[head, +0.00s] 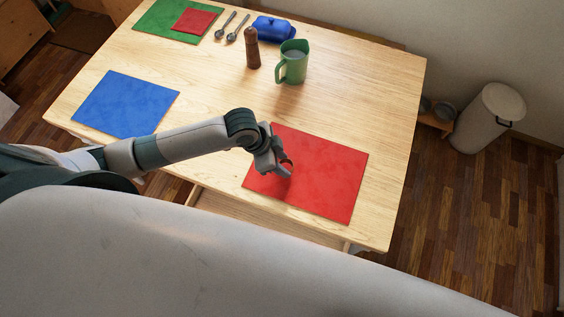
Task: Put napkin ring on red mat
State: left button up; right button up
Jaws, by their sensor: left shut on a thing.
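The red mat (325,180) lies flat at the front right of the wooden table. My left gripper (285,169) is over the left part of the red mat and is shut on a small reddish thing, which appears to be the napkin ring (287,163). The fingers partly hide the ring. I cannot tell whether it touches the mat or is just above it. My right gripper is not in view.
A blue mat (124,104) lies at the left. A green mat (153,22) with a red napkin (194,21) and two spoons (231,28) are at the back. A pepper mill (252,50), green jug (293,62) and blue butter dish (274,29) stand nearby. The table's middle is clear.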

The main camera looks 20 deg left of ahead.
pick_arm(q)
jog(key=shift+f, duration=0.8)
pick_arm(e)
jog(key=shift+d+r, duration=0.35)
pick_arm(q)
jog(key=shift+f, duration=0.15)
jog(key=o, duration=1)
jog(key=shift+o, duration=0.2)
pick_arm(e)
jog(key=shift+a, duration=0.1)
